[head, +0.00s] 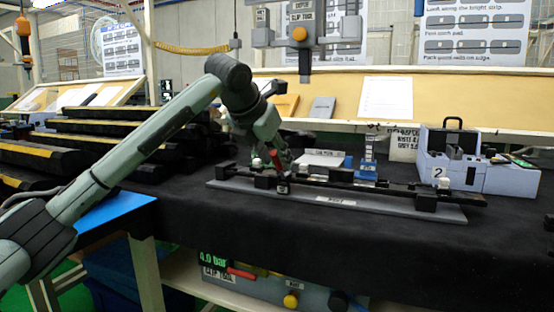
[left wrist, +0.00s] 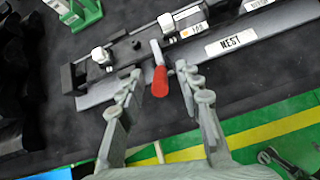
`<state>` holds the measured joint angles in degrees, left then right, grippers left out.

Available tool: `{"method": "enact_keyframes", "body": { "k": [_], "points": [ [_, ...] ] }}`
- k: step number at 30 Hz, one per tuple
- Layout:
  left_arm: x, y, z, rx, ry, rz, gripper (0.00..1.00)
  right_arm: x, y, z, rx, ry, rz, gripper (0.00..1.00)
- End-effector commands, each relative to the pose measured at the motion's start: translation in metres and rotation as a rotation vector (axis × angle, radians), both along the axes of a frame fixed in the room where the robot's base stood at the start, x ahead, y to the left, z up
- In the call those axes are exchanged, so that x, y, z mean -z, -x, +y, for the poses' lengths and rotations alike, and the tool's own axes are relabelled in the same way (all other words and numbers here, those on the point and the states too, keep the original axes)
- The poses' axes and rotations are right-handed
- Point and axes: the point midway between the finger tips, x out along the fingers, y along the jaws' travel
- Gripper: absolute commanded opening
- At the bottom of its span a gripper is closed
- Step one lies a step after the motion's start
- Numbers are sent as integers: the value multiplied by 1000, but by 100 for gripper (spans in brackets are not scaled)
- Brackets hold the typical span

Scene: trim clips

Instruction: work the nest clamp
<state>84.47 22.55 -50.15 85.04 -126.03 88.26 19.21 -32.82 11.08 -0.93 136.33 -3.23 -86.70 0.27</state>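The nest (head: 390,207) is a long grey plate on the black bench, with a dark trim strip (head: 385,186) lying along it. Its label "NEST" also shows in the left wrist view (left wrist: 231,42). The clamp's red handle (left wrist: 160,81) stands between my left gripper's fingers in the left wrist view; it also shows in the head view (head: 276,160). My left gripper (left wrist: 158,76) is open, with a gap on both sides of the handle. In the head view the gripper (head: 272,150) reaches down over the nest's left part.
Stacked dark trims with yellow strips (head: 90,138) lie at left. The clip tool (head: 300,33) hangs above. The bench front is clear.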

Motion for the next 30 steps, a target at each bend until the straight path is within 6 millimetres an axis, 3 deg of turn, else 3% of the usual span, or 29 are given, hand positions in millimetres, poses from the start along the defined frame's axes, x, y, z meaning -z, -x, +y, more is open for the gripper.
{"method": "enact_keyframes", "body": {
  "k": [12,21,30],
  "points": [
    [10,-9,-3,1,1,0,35,3,-8,1,-2,-4,-10,40],
    [10,-9,-3,1,1,0,0,3,-6,1,-2,-4,-7,40],
    [10,-9,-3,1,1,0,0,4,-3,1,0,-3,-1,40]
  ]
}}
